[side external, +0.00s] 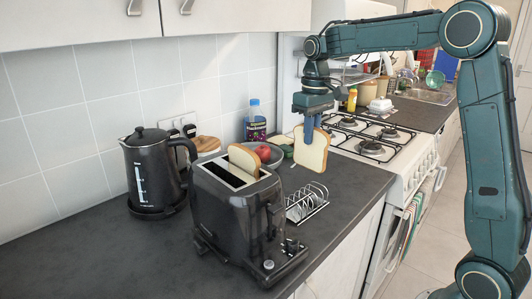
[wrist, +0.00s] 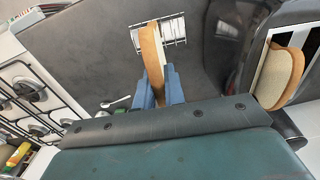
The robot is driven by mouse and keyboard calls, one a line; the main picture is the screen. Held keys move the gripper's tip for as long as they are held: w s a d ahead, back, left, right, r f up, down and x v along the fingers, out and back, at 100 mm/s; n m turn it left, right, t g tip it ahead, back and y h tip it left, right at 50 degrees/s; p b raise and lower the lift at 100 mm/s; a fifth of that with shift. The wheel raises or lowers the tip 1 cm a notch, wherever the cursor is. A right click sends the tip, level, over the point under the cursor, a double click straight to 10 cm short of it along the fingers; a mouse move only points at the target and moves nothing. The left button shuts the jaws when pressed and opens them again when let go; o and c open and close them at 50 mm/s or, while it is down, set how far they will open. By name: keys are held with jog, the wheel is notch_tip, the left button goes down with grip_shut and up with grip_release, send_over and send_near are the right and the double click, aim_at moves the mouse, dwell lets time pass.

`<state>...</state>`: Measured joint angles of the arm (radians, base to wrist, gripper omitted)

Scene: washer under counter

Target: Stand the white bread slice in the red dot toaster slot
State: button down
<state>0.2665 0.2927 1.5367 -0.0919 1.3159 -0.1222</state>
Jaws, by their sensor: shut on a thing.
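My gripper (side external: 308,131) is shut on a white bread slice (side external: 313,153) with a brown crust. The slice hangs upright above the counter, right of the toaster and apart from it. In the wrist view the slice (wrist: 153,58) shows nearly edge-on between the two blue fingers (wrist: 156,88). The black toaster (side external: 236,214) stands on the counter, with another bread slice (side external: 243,160) standing in a slot. Part of the toaster (wrist: 248,42) and that slice (wrist: 278,76) show at the right of the wrist view. I cannot make out a red dot marking a slot.
A wire toast rack (side external: 306,202) stands on the counter below and near the held slice. A bowl with a red apple (side external: 263,153) is behind the toaster. A black kettle (side external: 153,170) stands at left, a gas hob (side external: 371,140) at right. The front left counter is clear.

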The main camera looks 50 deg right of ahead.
jog(key=w+a+r+m+t, duration=0.1)
jog(key=a+r, duration=0.4)
jog(key=a, duration=0.4)
jog(key=w+a+r+m, duration=0.1)
jog(key=a+r, duration=0.5)
jog(key=a, duration=0.3)
jog(key=w+a+f+n, duration=0.1)
jog(key=w+a+f, duration=0.3)
jog(key=w, duration=0.1)
jog(key=shift+a+f+n+t, duration=0.25)
jog(key=shift+n+t, duration=0.05)
jog(key=shift+f, duration=0.15)
notch_tip(320, 180, down, 6)
jog(key=shift+f, duration=0.15)
dwell(0.5)
dwell(0.3)
